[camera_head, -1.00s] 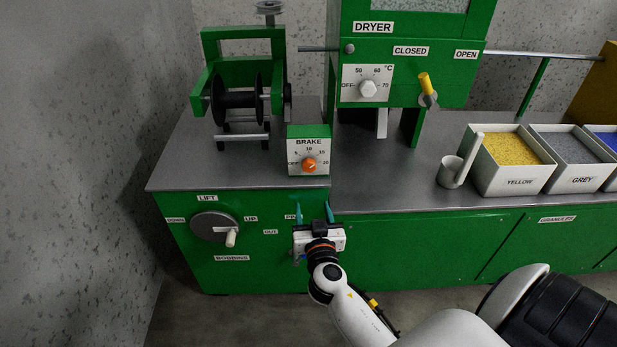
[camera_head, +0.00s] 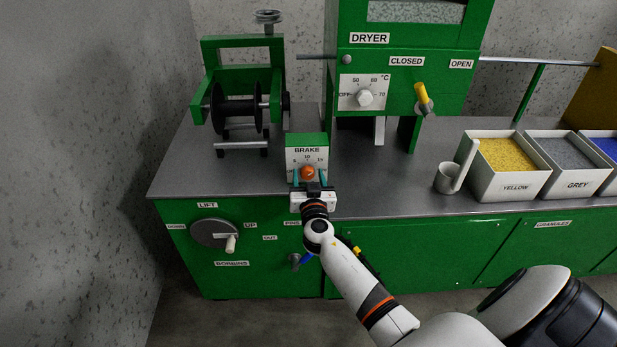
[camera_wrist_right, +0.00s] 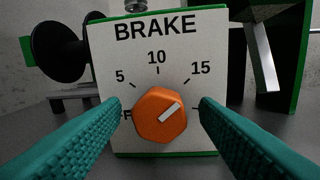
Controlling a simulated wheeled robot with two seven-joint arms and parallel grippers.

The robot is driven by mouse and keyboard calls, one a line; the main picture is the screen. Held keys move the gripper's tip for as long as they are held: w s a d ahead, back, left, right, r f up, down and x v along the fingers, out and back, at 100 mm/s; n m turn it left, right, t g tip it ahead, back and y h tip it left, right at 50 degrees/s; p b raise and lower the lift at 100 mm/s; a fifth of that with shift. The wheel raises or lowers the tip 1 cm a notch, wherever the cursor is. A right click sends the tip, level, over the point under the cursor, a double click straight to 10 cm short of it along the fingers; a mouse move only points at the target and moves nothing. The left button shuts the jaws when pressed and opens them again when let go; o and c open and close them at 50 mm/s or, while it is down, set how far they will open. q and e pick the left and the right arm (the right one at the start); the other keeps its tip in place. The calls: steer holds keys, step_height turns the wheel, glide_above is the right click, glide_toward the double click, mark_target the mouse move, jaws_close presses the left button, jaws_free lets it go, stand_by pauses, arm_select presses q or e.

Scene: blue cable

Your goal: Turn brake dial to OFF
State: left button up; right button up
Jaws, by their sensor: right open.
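The orange brake dial (camera_head: 307,172) sits on the white face of the green brake box (camera_head: 306,141) at the counter's front. In the right wrist view the dial (camera_wrist_right: 160,117) is a hexagonal knob whose white mark points up and right, toward the 15 side. The OFF label at its left is partly hidden by a finger. My right gripper (camera_head: 310,181) is open in front of the box. Its teal fingers (camera_wrist_right: 160,112) stand to the left and right of the dial, with gaps on both sides. My left gripper is not in view.
A black spool (camera_head: 237,116) on a green stand is behind and left of the box. The dryer (camera_head: 395,70) stands behind and right. A white scoop (camera_head: 450,176) and granule bins (camera_head: 505,167) are farther right. Below are the lift crank (camera_head: 215,234) and a blue-handled valve (camera_head: 305,259).

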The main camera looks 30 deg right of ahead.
steer(key=c, duration=1)
steer(key=shift+o, duration=0.2)
